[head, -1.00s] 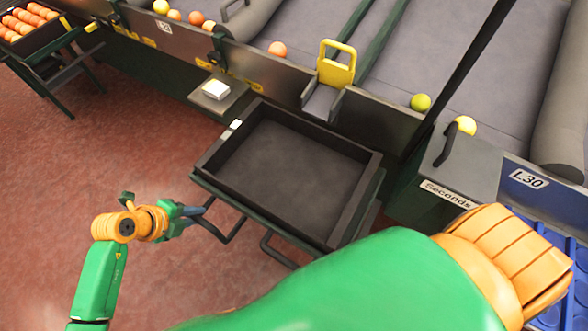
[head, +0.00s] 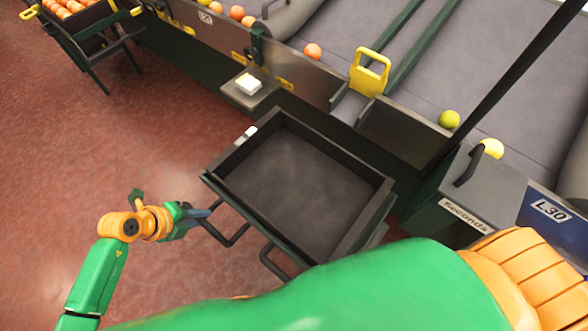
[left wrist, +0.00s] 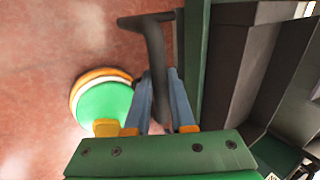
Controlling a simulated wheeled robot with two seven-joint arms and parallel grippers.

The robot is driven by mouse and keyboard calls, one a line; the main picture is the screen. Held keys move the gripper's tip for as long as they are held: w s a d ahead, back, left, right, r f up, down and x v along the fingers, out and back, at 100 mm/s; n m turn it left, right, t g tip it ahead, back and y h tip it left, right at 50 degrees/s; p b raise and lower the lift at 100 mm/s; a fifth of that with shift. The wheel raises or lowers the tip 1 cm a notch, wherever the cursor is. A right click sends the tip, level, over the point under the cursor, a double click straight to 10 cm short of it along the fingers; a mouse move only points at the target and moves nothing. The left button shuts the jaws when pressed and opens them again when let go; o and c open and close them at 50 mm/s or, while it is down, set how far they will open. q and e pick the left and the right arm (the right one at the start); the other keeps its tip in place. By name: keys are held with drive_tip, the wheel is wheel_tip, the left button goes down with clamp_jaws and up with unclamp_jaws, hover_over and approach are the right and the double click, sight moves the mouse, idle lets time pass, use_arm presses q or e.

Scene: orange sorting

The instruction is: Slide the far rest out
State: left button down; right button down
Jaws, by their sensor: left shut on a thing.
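The far rest (head: 230,243) is a dark bent bar sticking out from the left side of the stand under an empty black tray (head: 353,239). My left gripper (head: 206,213) is shut on its outer left part. In the left wrist view, the blue fingers (left wrist: 161,80) lie on either side of the dark bar of the rest (left wrist: 155,42), which runs down between them and bends at the top toward the green stand frame (left wrist: 194,60). The near rest (head: 267,263), a similar bar, sticks out closer to me. My right gripper is outside the view.
A conveyor (head: 480,75) with loose fruit runs behind the tray, with a yellow gate handle (head: 369,72) above it. A box labelled Seconds (head: 495,190) stands at the right. A stand of oranges (head: 80,25) is at the far left. The red floor left of my gripper is clear.

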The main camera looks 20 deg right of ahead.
use_arm(q)
drive_tip(key=shift+s+a+p, duration=0.3)
drive_tip(key=shift+s+a, duration=0.35)
drive_tip(key=shift+a, duration=0.25)
drive_tip(key=shift+s+a+p, duration=0.25)
drive_tip(key=shift+s+a, duration=0.4)
drive_tip(key=shift+a, duration=0.25)
drive_tip(key=shift+c, duration=2)
unclamp_jaws()
drive_tip(key=shift+w, duration=0.1)
wheel_tip(320, 180, up, 7)
drive_tip(key=p, duration=0.7)
